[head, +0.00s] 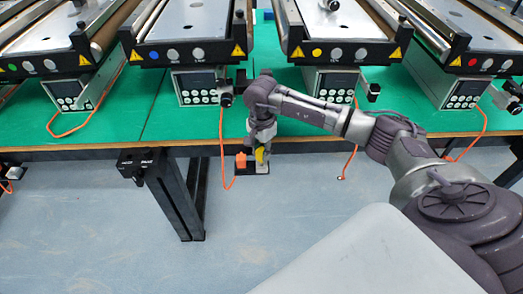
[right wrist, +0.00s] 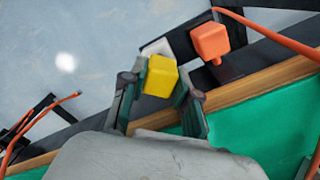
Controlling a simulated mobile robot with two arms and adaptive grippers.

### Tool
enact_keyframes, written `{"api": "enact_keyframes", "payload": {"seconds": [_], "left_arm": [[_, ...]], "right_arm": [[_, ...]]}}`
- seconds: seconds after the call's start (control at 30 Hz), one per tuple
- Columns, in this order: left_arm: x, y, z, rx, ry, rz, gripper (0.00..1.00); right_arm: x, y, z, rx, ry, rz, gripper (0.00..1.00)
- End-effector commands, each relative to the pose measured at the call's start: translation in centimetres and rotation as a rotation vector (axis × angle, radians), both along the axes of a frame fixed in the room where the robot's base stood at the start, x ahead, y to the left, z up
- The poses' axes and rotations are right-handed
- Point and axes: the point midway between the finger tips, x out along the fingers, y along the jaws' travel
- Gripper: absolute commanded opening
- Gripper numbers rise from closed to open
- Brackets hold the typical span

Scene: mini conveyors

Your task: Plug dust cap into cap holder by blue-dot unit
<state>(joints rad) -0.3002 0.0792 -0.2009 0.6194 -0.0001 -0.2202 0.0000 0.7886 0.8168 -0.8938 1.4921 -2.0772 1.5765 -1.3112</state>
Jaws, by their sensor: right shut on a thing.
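My right gripper (head: 262,155) is shut on the yellow dust cap (head: 259,155), just beyond the table's front edge. In the right wrist view, the yellow cap (right wrist: 160,76) sits between the two fingers of the gripper (right wrist: 160,88). A black holder (head: 231,183) is just below and beside it, carrying an orange plug (head: 241,162); the plug (right wrist: 210,41) also shows in the right wrist view. A pale part of the holder (right wrist: 157,48) shows behind the cap; whether the cap touches it cannot be told. The blue-dot unit (head: 155,55) stands behind, left. My left gripper is not in view.
Several conveyor units with controllers (head: 200,88) line the green table (head: 110,128). Another black bracket (head: 138,165) with white labels is on the table's front edge, left. An orange cable (head: 221,135) hangs to the plug. A loose orange cable end (head: 342,177) hangs at right.

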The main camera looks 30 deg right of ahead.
Motion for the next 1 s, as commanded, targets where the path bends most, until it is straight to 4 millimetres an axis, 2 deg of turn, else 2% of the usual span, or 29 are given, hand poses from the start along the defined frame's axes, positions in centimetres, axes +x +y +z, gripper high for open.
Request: {"api": "enact_keyframes", "payload": {"seconds": [0.63,1.0], "left_arm": [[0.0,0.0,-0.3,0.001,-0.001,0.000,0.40],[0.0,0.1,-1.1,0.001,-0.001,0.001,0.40]], "right_arm": [[0.0,0.0,-0.1,0.001,0.000,0.000,0.00],[0.0,0.0,-0.9,0.001,0.000,0.000,0.00]]}}
